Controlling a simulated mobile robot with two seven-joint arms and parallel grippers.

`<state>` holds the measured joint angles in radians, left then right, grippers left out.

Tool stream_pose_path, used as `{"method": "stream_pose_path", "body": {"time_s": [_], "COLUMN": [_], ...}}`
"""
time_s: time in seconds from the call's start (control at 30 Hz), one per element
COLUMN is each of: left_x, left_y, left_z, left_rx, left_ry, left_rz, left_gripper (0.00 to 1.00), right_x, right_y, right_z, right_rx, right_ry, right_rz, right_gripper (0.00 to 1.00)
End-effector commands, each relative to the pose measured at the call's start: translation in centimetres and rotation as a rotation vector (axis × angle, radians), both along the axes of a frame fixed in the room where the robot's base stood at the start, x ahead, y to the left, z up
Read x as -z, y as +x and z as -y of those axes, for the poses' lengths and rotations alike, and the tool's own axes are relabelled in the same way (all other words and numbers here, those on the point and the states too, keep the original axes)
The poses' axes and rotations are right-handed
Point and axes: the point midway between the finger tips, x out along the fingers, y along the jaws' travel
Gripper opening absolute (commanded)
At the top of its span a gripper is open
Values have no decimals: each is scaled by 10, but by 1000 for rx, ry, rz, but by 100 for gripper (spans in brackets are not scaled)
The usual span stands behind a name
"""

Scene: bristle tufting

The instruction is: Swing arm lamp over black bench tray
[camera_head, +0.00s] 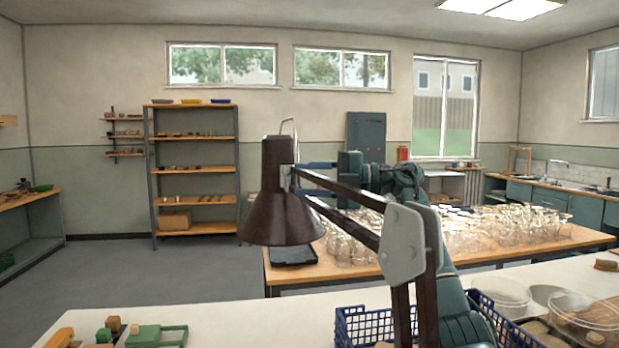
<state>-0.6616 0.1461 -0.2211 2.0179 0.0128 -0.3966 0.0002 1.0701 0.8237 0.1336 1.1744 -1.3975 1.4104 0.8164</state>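The swing arm lamp stands in the foreground with its dark brown shade (285,205) facing down and its jointed arm (350,208) running down right past a grey joint plate. My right gripper (312,178) is at the lamp's upper arm, just right of the shade. The lamp arm partly hides its fingers, so I cannot tell whether they are closed on it. My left gripper is not in view.
Many clear glass vessels (490,230) crowd the bench right of the tray. Shelves (195,139) stand at the back wall. Open floor lies at left.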

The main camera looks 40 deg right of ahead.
Motion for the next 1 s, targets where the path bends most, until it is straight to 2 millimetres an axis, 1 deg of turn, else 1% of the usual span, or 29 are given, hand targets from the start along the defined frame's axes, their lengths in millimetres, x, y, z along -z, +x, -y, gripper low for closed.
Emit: {"method": "stream_pose_path", "body": {"time_s": [0.2,0.6,0.67,1.0], "left_x": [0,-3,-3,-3], "left_y": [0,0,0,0], "left_z": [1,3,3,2], "left_rx": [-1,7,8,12], "left_ry": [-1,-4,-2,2], "left_rz": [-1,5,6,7], "left_gripper": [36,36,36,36], "right_x": [0,0,0,0], "right_y": [0,0,0,0], "right_z": [0,0,0,0], "right_rx": [0,0,0,0], "right_ry": [-1,-1,-1,-1], "right_rz": [1,-1,-1,-1], "right_gripper": [36,4,0,0]}}
